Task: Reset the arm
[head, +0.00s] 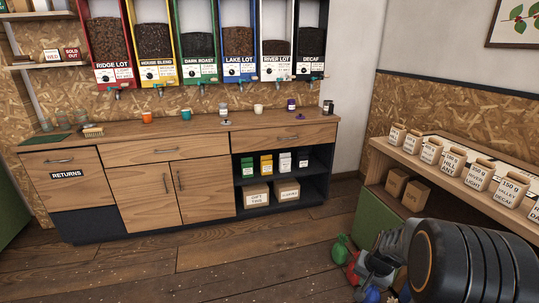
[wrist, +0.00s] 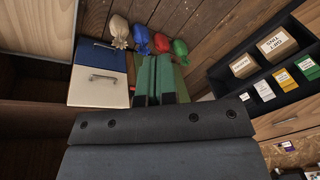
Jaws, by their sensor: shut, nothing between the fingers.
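My gripper (wrist: 157,64) shows in the wrist view with its two greenish fingers side by side, shut and empty. It points over a row of coloured bins on the floor, and I cannot tell its height above them. In the head view my dark arm fills the bottom right corner, and the fingers cannot be made out clearly there.
The right shelf (head: 425,166) is close to my arm. Floor before the counter (head: 190,126) is clear.

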